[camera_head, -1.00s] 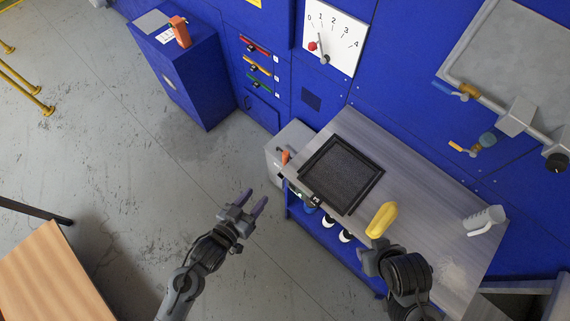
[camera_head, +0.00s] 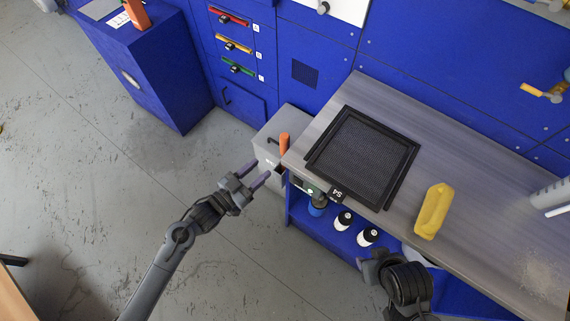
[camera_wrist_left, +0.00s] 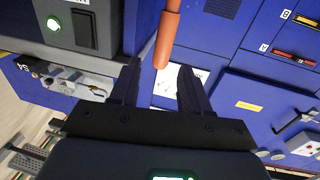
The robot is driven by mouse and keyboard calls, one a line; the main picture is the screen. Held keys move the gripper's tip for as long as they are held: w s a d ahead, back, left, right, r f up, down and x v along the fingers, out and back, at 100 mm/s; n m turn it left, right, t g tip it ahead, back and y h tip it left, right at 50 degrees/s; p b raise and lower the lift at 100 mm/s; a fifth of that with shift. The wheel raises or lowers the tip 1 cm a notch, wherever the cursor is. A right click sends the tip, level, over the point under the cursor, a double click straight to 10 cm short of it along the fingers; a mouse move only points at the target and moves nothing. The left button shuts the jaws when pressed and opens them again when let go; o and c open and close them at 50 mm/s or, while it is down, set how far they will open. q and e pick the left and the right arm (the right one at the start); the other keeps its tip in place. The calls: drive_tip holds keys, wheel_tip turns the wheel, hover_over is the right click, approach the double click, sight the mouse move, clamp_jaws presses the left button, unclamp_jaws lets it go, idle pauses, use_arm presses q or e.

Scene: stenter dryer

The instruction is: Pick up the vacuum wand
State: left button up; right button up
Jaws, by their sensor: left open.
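An orange rod (camera_head: 284,144), which looks like the vacuum wand's handle, stands upright at a grey box (camera_head: 270,150) by the workbench's left end. In the left wrist view the orange rod (camera_wrist_left: 167,35) comes down between the tips of my left gripper (camera_wrist_left: 158,78), with space on both sides. My left gripper (camera_head: 258,172) is open and empty, just to the left of and below the rod in the head view. The rod's lower part is hidden. My right gripper (camera_head: 369,268) is over the bench's front edge, away from the rod; its jaws are unclear.
The workbench (camera_head: 470,165) holds a black mesh tray (camera_head: 365,155), a yellow object (camera_head: 433,211) and a grey-white tool (camera_head: 552,195). Bottles (camera_head: 343,220) stand on the shelf below. A blue cabinet (camera_head: 165,75) is at upper left.

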sight(281, 148)
use_arm(q)
drive_tip(key=b+x, duration=0.1)
drive_tip(key=x, duration=0.4)
drive_tip(key=shift+w+d, duration=0.1)
drive_tip(key=shift+w, duration=0.35)
drive_tip(key=shift+w+d+f, duration=0.1)
drive_tip(key=shift+w+d, duration=0.1)
drive_tip(key=shift+w, duration=0.1)
drive_tip(key=shift+f+b+x, duration=0.1)
drive_tip(key=shift+b+x, duration=0.35)
drive_tip(key=shift+x, duration=0.65)
drive_tip(key=shift+f+b+x, duration=0.15)
drive_tip(key=shift+b+x, duration=0.3)
drive_tip(key=shift+x, duration=0.7)
drive_tip(key=shift+a, duration=0.1)
drive_tip(key=c, duration=0.7)
drive_tip(key=shift+r, duration=0.1)
drive_tip(key=shift+c, duration=0.5)
